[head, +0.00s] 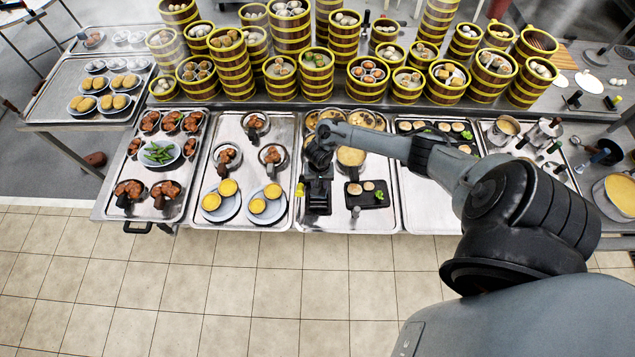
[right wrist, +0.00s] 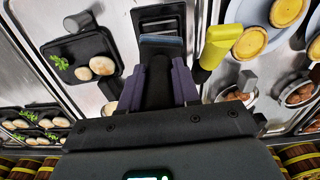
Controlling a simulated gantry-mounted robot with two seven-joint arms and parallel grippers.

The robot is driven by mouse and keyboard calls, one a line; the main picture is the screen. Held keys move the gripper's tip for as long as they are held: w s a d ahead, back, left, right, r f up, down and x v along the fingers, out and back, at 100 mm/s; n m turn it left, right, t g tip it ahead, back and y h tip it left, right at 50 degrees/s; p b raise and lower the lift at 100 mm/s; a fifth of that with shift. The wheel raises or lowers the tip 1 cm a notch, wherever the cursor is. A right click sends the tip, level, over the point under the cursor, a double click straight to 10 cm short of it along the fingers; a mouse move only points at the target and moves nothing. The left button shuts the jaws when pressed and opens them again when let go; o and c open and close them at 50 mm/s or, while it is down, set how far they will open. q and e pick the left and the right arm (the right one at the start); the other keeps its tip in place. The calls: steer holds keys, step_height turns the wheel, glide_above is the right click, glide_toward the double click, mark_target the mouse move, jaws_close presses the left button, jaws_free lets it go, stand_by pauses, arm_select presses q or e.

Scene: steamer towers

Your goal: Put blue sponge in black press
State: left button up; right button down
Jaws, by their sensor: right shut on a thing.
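The black press (head: 318,198) stands on the middle metal tray in the head view. It also shows at the top of the right wrist view (right wrist: 158,14), just ahead of my fingers. My right gripper (head: 319,160) is above the back end of the press. In the right wrist view my right gripper (right wrist: 159,75) is shut on the blue sponge (right wrist: 162,41), which shows as a dull blue edge beyond the fingertips, close to the press. I cannot tell whether the sponge touches the press. The sponge is not clear in the head view. My left gripper is not in view.
A yellow object (right wrist: 220,46) is close beside the press. A black plate (head: 367,194) with buns and greens is on its other side. Yellow tarts on a blue plate (head: 264,204) are on the neighbouring tray. Steamer towers (head: 316,75) line the back.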

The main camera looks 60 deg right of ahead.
steer(key=shift+a+p, duration=0.1)
steer(key=shift+p, duration=0.55)
step_height(320, 180, down, 5)
steer(key=b, duration=0.3)
steer(key=shift+f+b, duration=1)
steer(key=shift+f, duration=0.4)
steer(key=shift+f+b, duration=0.3)
steer(key=shift+f, duration=0.2)
steer(key=c, duration=0.7)
jaws_free()
steer(key=shift+c, duration=0.2)
